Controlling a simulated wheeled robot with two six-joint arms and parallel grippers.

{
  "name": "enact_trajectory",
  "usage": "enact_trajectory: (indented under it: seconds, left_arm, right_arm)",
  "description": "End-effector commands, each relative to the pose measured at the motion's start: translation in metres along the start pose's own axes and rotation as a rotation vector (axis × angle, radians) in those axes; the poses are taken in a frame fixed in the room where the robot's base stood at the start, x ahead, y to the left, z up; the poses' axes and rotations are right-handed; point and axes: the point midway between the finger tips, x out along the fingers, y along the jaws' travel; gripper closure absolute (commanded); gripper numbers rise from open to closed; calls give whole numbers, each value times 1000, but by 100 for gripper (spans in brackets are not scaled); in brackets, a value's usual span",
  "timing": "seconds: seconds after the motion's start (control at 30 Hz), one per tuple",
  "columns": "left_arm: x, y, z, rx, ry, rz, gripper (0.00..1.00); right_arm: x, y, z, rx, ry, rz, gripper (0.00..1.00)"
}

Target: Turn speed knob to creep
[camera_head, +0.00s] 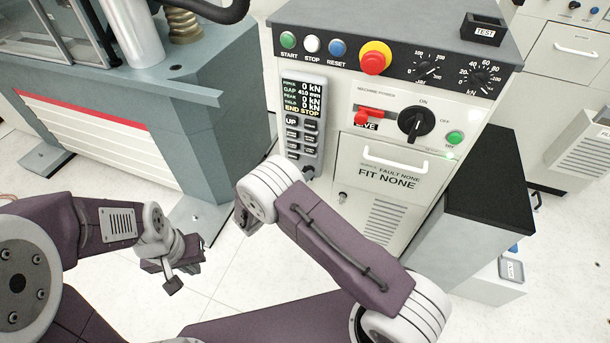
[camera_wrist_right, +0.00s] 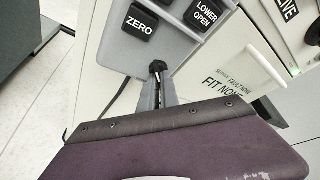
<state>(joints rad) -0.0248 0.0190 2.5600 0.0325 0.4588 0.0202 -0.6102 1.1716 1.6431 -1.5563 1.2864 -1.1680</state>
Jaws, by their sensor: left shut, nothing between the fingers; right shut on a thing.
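The grey hand control panel (camera_head: 303,120) hangs on the front of the white machine cabinet. It has a display, rows of black buttons and a small dark knob (camera_head: 308,172) at its lower end. In the right wrist view, that black knob (camera_wrist_right: 157,67) sits below the ZERO button. My right gripper (camera_wrist_right: 158,90) has its narrow fingers shut on the knob; its tips are small in the picture. The knob's marks and setting cannot be read. In the head view the right fingers are hidden by my arm. My left gripper (camera_head: 172,275) is shut and empty, low at the left over the floor.
The cabinet carries a red emergency stop (camera_head: 373,60), a black power switch (camera_head: 416,122), two scaled dials (camera_head: 428,70) and a white drawer handle (camera_head: 395,158). A test frame (camera_head: 150,110) stands at the left. A dark-topped grey box (camera_head: 487,185) stands at the right. Floor is clear around my left gripper.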

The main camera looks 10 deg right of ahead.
Motion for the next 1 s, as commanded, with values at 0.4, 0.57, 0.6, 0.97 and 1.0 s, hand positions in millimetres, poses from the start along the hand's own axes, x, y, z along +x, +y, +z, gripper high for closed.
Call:
enact_trajectory:
  seconds: [0.4,0.57,0.6,0.97,1.0]
  left_arm:
    - [-1,0,0,0,0,0,100]
    - [-1,0,0,0,0,0,100]
    - [-1,0,0,0,0,0,100]
    - [-6,0,-1,0,0,0,100]
    - [-10,0,-1,0,0,0,100]
  right_arm:
    - [0,0,1,-12,-3,-6,100]
    - [0,0,1,-12,-3,-6,73]
    - [0,0,1,-12,-2,-5,73]
    - [-12,-1,3,-13,-4,-3,73]
    - [-20,-1,3,-13,-4,-2,73]
